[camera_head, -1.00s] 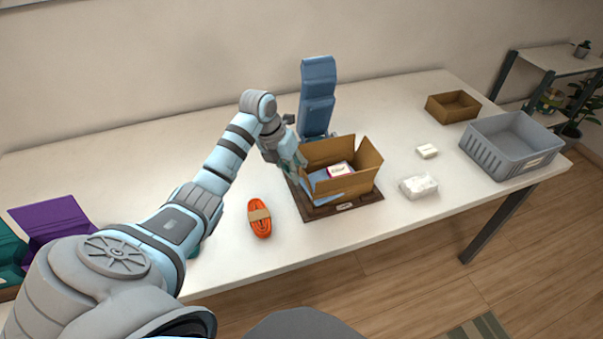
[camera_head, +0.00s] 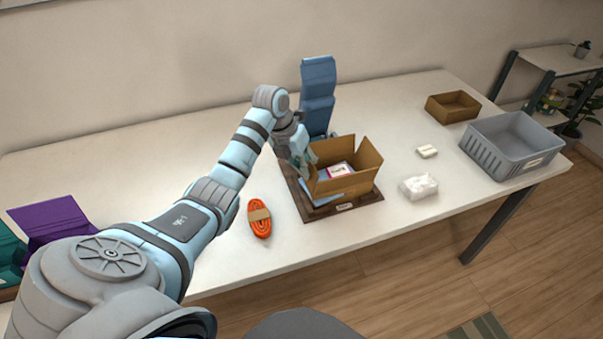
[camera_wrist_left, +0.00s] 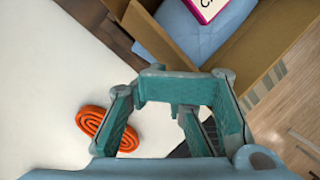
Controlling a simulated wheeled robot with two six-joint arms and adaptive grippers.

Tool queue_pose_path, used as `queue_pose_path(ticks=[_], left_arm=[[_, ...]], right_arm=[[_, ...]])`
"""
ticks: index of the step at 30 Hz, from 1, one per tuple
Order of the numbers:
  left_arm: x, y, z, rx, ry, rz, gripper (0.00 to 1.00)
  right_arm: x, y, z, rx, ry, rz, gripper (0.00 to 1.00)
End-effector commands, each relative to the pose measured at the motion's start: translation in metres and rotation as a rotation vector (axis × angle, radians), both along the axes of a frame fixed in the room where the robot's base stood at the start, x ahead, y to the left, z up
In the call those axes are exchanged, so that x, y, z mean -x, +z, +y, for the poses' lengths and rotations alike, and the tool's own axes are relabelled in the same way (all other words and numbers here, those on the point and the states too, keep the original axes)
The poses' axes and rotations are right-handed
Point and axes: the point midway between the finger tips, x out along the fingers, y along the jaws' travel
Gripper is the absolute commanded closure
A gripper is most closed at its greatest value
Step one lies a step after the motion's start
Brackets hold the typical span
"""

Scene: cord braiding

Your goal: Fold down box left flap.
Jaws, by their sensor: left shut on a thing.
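The open brown cardboard box (camera_head: 349,184) stands on a dark wooden base board (camera_head: 325,211), with its flaps standing up or out. Inside it are a white and pink card (camera_head: 340,169) and something light blue. My left gripper (camera_head: 303,166) is at the box's left side, shut on the left flap; the fingers hide most of that flap. In the left wrist view my teal fingers (camera_wrist_left: 180,92) are near the box's edge (camera_wrist_left: 150,36), and the blue content (camera_wrist_left: 195,30) shows beyond. My right gripper is not in view.
A blue upright stand (camera_head: 318,90) rises behind the box. An orange cord bundle (camera_head: 260,219) lies to its left. A white packet (camera_head: 418,186), a small white block (camera_head: 427,151), a small brown box (camera_head: 453,107) and a grey crate (camera_head: 512,146) are to the right.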

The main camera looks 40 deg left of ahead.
Motion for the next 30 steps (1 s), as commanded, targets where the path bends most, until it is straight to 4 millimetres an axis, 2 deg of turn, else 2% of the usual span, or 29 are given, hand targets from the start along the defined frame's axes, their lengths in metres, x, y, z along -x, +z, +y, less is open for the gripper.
queue_pose_path(ticks=[30], left_arm=[[-0.017,-0.002,-0.012,0.001,0.000,0.000,1.00]], right_arm=[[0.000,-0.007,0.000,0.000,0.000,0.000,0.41]])
